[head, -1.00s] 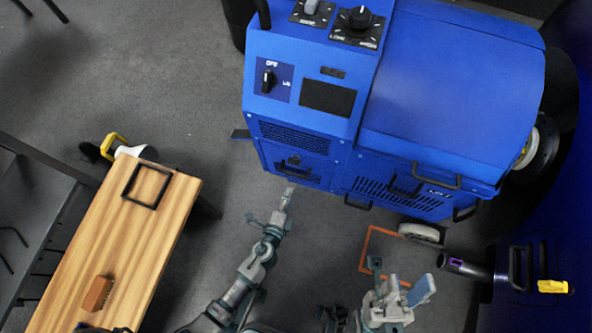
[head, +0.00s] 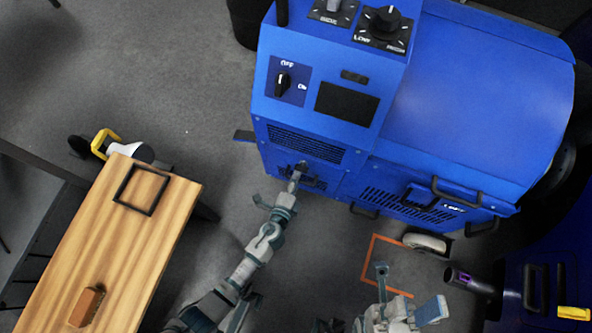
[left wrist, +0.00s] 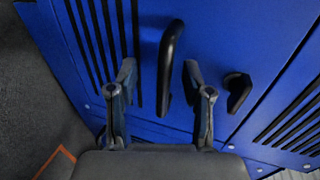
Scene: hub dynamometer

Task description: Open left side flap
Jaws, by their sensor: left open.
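The blue machine (head: 470,110) has a flap on its lower left panel (left wrist: 210,30), which looks closed and flush. A black bar handle (left wrist: 170,55) stands upright on the flap in the left wrist view, with a small black latch knob (left wrist: 237,90) to its right. My left gripper (head: 294,178) is at this panel in the head view. In the left wrist view its open fingers (left wrist: 160,78) stand on either side of the handle, with a gap on both sides. My right gripper (head: 405,295) is low in the head view, away from the machine, its fingers apart and empty.
A wooden bench (head: 125,250) with a black frame (head: 141,190) and a brown block (head: 87,306) is at the left. An orange floor outline (head: 371,262) and a caster wheel (head: 427,243) are near the machine's base. Grey floor lies between bench and machine.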

